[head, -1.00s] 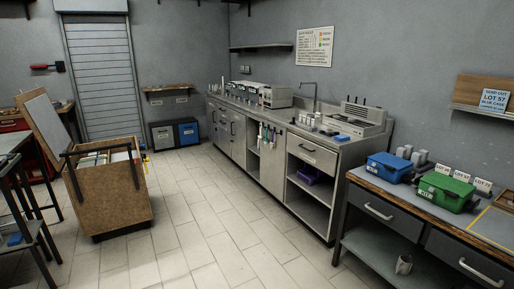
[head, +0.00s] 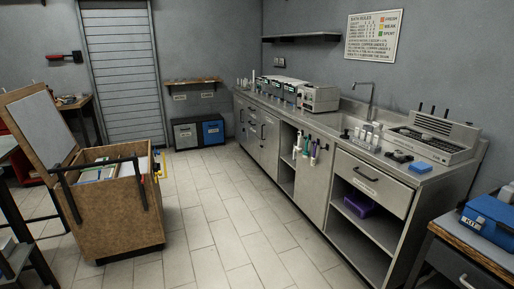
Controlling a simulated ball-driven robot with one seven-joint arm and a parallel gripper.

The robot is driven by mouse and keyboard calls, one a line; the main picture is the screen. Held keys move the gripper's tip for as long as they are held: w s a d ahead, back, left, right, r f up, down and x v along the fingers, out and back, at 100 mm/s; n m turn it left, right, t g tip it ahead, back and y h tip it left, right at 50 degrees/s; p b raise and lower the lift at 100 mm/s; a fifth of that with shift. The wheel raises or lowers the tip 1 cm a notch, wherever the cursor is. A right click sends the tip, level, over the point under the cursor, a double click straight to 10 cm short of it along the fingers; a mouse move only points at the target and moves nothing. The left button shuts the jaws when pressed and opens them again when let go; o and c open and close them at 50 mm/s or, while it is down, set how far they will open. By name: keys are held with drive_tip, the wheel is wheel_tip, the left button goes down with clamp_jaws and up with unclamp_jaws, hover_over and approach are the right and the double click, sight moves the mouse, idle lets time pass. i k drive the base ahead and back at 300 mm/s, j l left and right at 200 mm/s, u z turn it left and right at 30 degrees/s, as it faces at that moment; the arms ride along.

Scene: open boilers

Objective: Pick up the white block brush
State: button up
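I cannot make out a white block brush in the head view. On the steel counter (head: 322,123), a blue block (head: 432,169) lies at the front right, with a small dark object (head: 399,156) beside it. Small pale bottles (head: 367,134) stand by the sink; they are too small to tell apart from a brush. Several slim coloured items (head: 309,147) hang on the counter's front. My gripper is not in view.
A brown open-lidded bin (head: 118,215) with black bars stands on the left. A workbench with a blue case (head: 487,216) is at the lower right. Grey and blue boxes (head: 198,132) stand by the back wall. The tiled floor (head: 215,200) between bin and counter is clear.

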sight(298, 149)
drive_tip(key=i, duration=4)
drive_tip(key=i+u, duration=0.25)
drive_tip(key=i, duration=0.2)
drive_tip(key=i+l+u, duration=0.25)
drive_tip(key=i, duration=0.15)
